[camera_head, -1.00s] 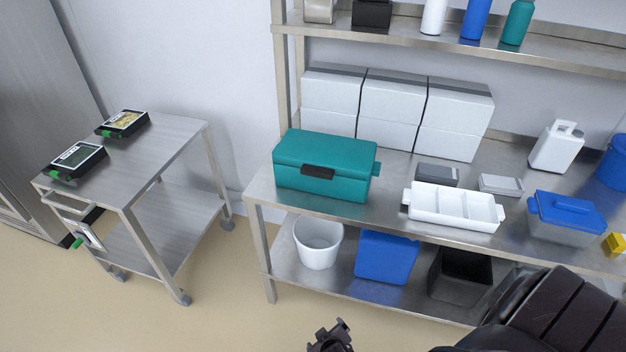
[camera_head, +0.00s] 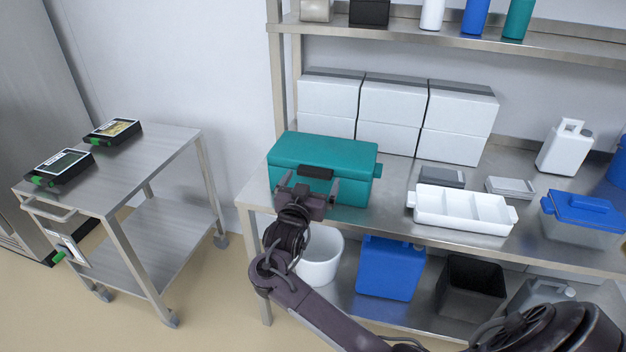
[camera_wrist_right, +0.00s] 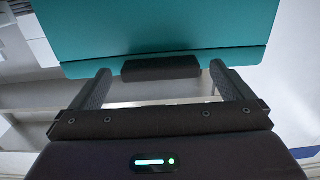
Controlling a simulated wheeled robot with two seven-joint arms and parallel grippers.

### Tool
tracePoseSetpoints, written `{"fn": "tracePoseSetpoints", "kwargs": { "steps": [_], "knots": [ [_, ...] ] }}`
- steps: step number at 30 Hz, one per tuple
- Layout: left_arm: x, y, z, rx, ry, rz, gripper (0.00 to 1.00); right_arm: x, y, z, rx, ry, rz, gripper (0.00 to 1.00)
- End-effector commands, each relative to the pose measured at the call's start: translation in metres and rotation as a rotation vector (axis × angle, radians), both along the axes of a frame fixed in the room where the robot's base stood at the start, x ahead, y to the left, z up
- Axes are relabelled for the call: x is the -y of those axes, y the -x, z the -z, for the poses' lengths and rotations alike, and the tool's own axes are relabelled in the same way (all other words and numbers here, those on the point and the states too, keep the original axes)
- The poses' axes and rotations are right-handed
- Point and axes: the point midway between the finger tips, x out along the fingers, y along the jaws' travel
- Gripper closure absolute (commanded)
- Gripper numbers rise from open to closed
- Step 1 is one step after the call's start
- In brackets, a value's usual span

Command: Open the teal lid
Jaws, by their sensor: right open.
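The teal box with its teal lid (camera_head: 325,152) stands shut at the left end of the steel table. A dark latch or handle (camera_head: 315,172) sits on its front. My right gripper (camera_head: 308,184) is open in front of the box, its fingers on either side of the dark handle as seen from the head. In the right wrist view, the lid (camera_wrist_right: 160,25) fills the upper part, and the handle (camera_wrist_right: 160,68) shows between and beyond the open fingers (camera_wrist_right: 165,84). I cannot tell whether they touch the box. My left gripper is not in view.
A white divided tray (camera_head: 462,207) and grey blocks stand to the right of the box. White cartons (camera_head: 330,97) stand behind it. A blue-lidded container (camera_head: 582,215) is farther right. A steel cart (camera_head: 120,165) stands at the left, with floor between.

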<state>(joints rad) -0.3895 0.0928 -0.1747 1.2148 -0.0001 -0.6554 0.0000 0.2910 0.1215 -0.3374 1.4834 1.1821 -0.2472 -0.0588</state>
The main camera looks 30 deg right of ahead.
Motion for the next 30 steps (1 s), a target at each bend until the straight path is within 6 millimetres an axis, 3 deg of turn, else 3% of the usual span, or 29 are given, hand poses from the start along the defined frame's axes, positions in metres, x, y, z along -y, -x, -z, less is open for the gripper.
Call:
{"fn": "tracePoseSetpoints", "kwargs": {
  "steps": [6,14,27,30],
  "knots": [
    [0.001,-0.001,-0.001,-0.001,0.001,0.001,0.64,0.014,-0.012,0.000,0.000,0.000,0.000,0.00],
    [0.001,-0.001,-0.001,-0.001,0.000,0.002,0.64,0.015,-0.013,0.001,-0.001,-0.002,0.000,0.00],
    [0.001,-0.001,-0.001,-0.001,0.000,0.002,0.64,0.015,-0.013,0.001,-0.002,-0.001,-0.001,0.56],
    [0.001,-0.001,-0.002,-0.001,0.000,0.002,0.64,0.015,-0.013,0.001,-0.003,-0.002,-0.001,0.59]
  ]
}}
